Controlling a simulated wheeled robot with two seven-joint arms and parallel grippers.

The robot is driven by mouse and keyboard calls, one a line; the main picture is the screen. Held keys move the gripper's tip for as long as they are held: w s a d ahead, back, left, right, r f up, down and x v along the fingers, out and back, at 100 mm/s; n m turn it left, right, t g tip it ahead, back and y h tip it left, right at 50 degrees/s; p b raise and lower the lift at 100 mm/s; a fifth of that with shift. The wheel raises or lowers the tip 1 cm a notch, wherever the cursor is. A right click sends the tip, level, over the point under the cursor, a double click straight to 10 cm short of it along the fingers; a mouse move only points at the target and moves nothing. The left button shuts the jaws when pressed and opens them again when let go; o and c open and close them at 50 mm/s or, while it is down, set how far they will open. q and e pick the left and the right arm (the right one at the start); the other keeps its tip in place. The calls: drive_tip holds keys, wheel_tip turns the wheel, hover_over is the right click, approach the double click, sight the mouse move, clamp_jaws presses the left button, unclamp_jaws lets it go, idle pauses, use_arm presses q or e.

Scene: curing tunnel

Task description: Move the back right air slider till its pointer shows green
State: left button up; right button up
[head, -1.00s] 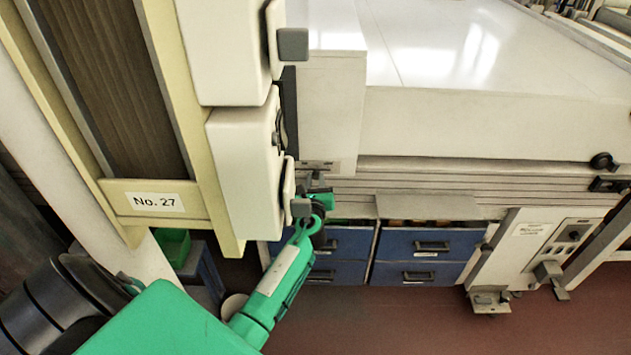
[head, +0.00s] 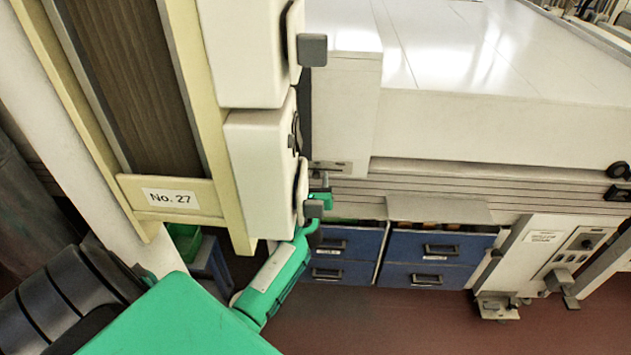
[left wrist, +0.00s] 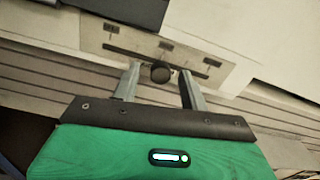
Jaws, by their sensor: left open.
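The slider panel (left wrist: 205,62) is a pale plate with a dark slot and small dark labels in the left wrist view. Its round dark knob (left wrist: 160,73) stands near the middle of the slot. My left gripper (left wrist: 160,79) is open, with one finger on each side of the knob; I cannot tell whether either touches it. In the head view the panel (head: 334,167) is small, on the machine's side, and my left gripper (head: 322,187) is just below it, partly hidden by a cream housing. No pointer or green mark can be made out. My right gripper is not in view.
A cream column marked No. 27 (head: 171,199) with white housings (head: 262,165) and grey blocks stands close to my left arm. Blue drawers (head: 432,257) are under the machine. Red floor (head: 400,325) is open at the lower right.

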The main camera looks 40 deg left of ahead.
use_arm(q)
drive_tip(key=shift+s+d+f, duration=0.1)
drive_tip(key=shift+s+d, duration=0.1)
drive_tip(key=shift+s, duration=0.15)
drive_tip(key=b+v, duration=0.1)
drive_tip(key=v, duration=1.2)
drive_tip(key=shift+b, duration=0.4)
